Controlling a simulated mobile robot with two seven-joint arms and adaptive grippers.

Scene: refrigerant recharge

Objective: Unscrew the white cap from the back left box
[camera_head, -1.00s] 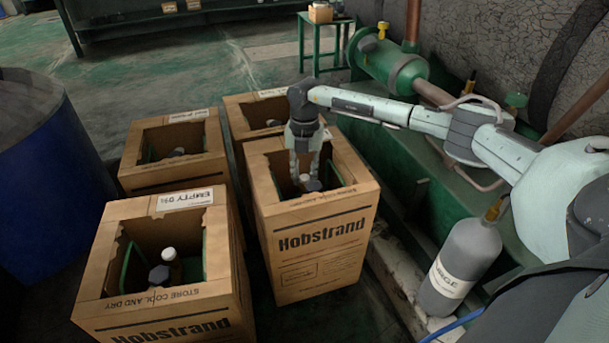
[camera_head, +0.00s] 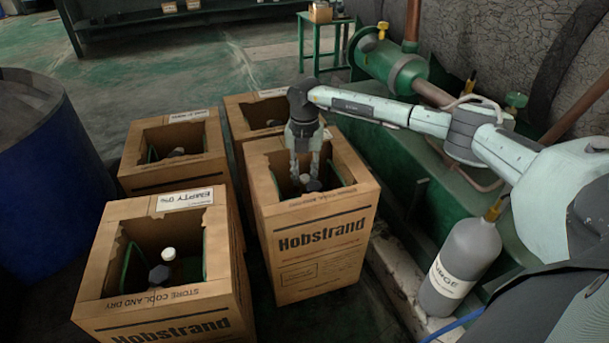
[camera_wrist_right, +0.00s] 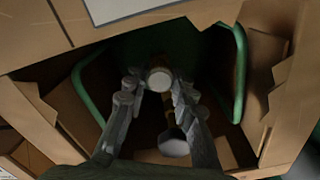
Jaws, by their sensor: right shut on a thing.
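The back left box (camera_head: 147,186) is an open cardboard carton. Dark, grey-topped things (camera_head: 176,152) sit low inside it, and I cannot make out a white cap there. My right gripper (camera_head: 305,172) is not at that box. It points down into the front right box (camera_head: 312,238), marked Hobstrand. In the right wrist view its fingers (camera_wrist_right: 158,84) are shut on a round white cap (camera_wrist_right: 159,79). A grey rounded knob (camera_wrist_right: 173,144) is beside the cap, and green hoops stand on both sides. My left gripper does not show.
The front left box (camera_head: 92,290) holds a white-capped thing (camera_head: 169,254) beside a dark knob. The back right box (camera_head: 237,110) is behind. A blue drum (camera_head: 50,190) stands left, and a grey cylinder (camera_head: 460,265) and green pipework (camera_head: 400,72) stand right.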

